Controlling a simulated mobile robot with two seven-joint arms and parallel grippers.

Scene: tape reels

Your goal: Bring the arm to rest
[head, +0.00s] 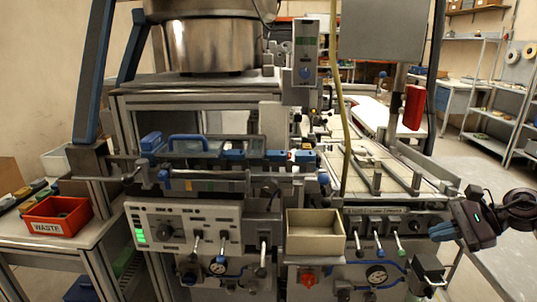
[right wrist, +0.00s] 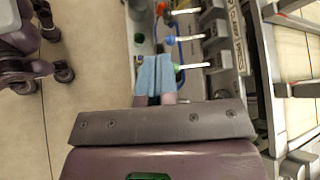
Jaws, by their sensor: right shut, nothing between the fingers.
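My right gripper (head: 444,231) is at the right of the head view, beside the front panel of the machine. Its blue fingers are shut and hold nothing; they show closed together in the right wrist view (right wrist: 154,80). In that view the fingertips lie over the panel's edge, near a lever with a green tip (right wrist: 190,66); I cannot tell whether they touch anything. My left gripper is not in view.
An open beige box (head: 316,246) sits at the front of the machine. A red bin (head: 58,214) marked WASTE stands on the left table. Levers and a gauge (head: 377,275) stick out of the panel near my right gripper. Open floor lies at the right.

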